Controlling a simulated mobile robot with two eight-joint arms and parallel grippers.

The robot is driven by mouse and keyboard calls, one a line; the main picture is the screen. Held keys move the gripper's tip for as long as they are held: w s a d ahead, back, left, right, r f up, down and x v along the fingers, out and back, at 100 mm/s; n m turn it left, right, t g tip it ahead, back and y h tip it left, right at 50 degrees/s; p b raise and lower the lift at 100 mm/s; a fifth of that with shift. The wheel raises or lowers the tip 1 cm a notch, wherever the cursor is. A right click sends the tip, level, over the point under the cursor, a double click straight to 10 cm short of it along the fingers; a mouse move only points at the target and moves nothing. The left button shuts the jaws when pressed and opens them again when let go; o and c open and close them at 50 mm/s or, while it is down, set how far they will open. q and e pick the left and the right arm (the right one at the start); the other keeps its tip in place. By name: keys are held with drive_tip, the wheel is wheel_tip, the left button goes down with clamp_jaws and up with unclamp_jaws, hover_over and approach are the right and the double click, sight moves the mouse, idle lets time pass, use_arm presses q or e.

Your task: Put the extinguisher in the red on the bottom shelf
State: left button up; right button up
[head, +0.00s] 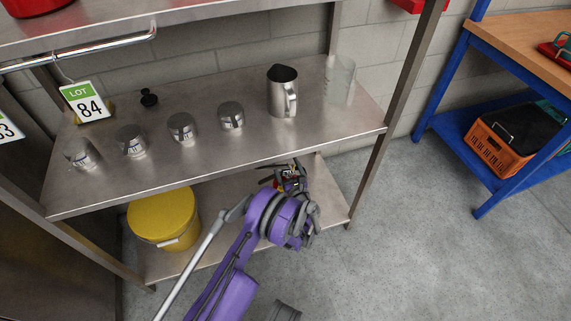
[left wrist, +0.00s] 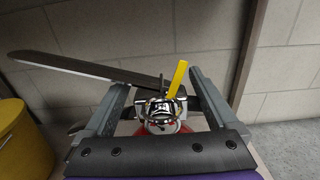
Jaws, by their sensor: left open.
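The extinguisher (head: 289,181) is on the bottom shelf (head: 335,208), mostly hidden behind my left gripper in the head view; small red and yellow parts show. In the left wrist view its metallic head (left wrist: 160,108) with an upright yellow tag (left wrist: 177,78) and a bit of red lies between the fingers. My left gripper (left wrist: 160,88) is open, one finger on each side of it; I cannot tell whether either touches. The lower body of the extinguisher is hidden. My right gripper is not in view.
A yellow bucket (head: 163,216) stands left on the bottom shelf. The steel shelf above (head: 210,155) holds several metal cups, a steel jug (head: 282,92) and a clear jug (head: 340,80). A shelf post (head: 400,85) stands right.

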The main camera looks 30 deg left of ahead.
use_arm(q)
drive_tip(key=p+v, duration=0.2)
drive_tip(key=v, duration=0.9)
drive_tip(key=s+a+r+n+g+h, duration=0.1)
drive_tip(key=s+r+n+g+h, duration=0.55)
drive_tip(key=r+n, duration=0.65)
drive_tip(key=s+d+r+n+h, duration=0.2)
drive_tip(key=s+d+n, duration=0.1)
drive_tip(key=s, duration=0.5)
drive_tip(key=s+d+r+n+h, duration=0.2)
drive_tip(key=s+d+n+h, duration=0.1)
drive_tip(key=s, duration=0.5)
drive_tip(key=s+d+r+n+h, duration=0.2)
drive_tip(key=s+d+n, duration=0.2)
drive_tip(key=s+n, duration=0.3)
drive_tip(key=shift+s+d+g, duration=0.35)
drive_tip(key=shift+s+d, duration=0.05)
drive_tip(key=shift+s, duration=0.6)
drive_tip(key=shift+r, duration=0.1)
